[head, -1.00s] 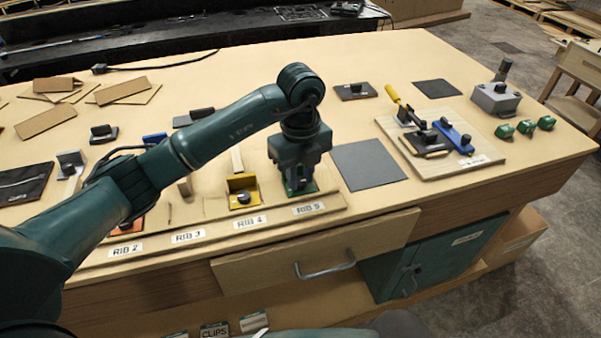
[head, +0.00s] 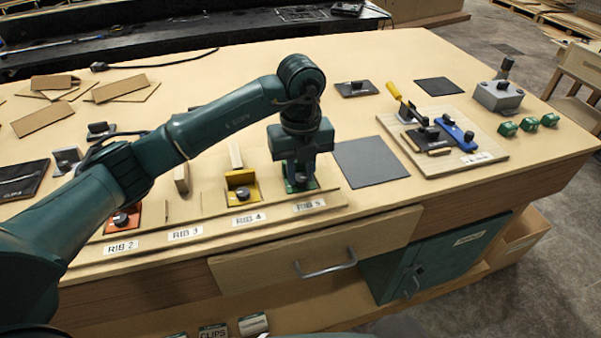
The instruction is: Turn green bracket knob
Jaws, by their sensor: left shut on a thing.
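The green bracket (head: 312,185) stands on the rail behind the RIB 5 label (head: 309,205). Its dark knob (head: 300,178) shows only in part beneath my left gripper. My left gripper (head: 299,174) points straight down over the bracket and is shut on the knob. The gripper body and fingers hide most of the bracket. My right gripper is not in view.
A yellow bracket (head: 242,187) with a dark knob stands just left, at RIB 4. An orange bracket (head: 123,220) is at RIB 2. A dark grey mat (head: 369,162) lies clear to the right. A wooden board (head: 484,145) holds a blue part and a yellow-handled tool.

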